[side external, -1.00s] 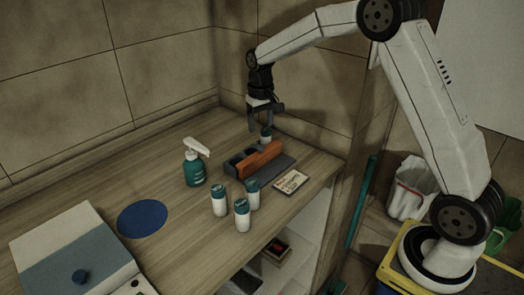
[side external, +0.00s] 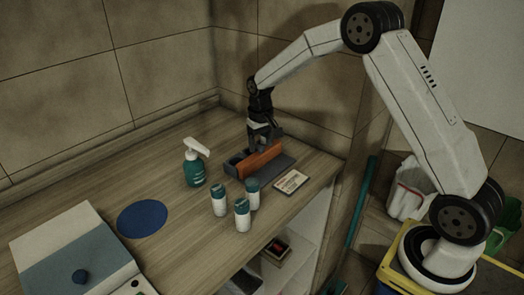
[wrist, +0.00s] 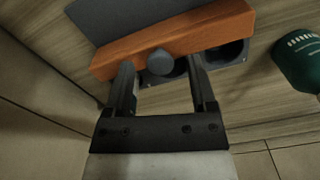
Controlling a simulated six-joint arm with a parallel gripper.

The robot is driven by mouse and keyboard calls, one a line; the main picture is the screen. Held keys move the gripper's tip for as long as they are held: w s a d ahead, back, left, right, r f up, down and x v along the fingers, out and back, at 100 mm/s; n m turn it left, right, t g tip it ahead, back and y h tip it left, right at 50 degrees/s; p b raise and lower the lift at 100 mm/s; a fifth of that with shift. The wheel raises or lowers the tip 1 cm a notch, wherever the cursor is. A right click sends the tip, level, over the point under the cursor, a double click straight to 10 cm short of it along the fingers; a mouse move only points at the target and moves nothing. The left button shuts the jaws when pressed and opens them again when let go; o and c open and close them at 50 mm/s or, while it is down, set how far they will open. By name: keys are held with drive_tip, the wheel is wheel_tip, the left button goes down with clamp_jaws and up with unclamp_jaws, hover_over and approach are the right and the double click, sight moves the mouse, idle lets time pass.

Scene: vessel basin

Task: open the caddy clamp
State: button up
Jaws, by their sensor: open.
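The caddy is a dark grey block with round wells, at the back of the counter in the side view (side external: 285,163). An orange bar, which looks like its clamp (side external: 259,160), lies across it. In the wrist view the orange bar (wrist: 195,36) crosses the top, with a round grey knob (wrist: 160,62) on its near side. My gripper (side external: 263,147) is over the back of the caddy. In the wrist view its open fingers stand on either side of the knob, with gaps visible.
A teal spray bottle (side external: 195,167) stands left of the caddy. Several white vials with teal caps (side external: 219,200) stand in front. A printed card (side external: 291,181) lies at the right near the counter edge. A blue disc (side external: 142,218) lies on free counter at left.

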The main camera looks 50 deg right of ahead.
drive_tip(key=shift+f, duration=0.45)
clamp_jaws()
idle(1.2)
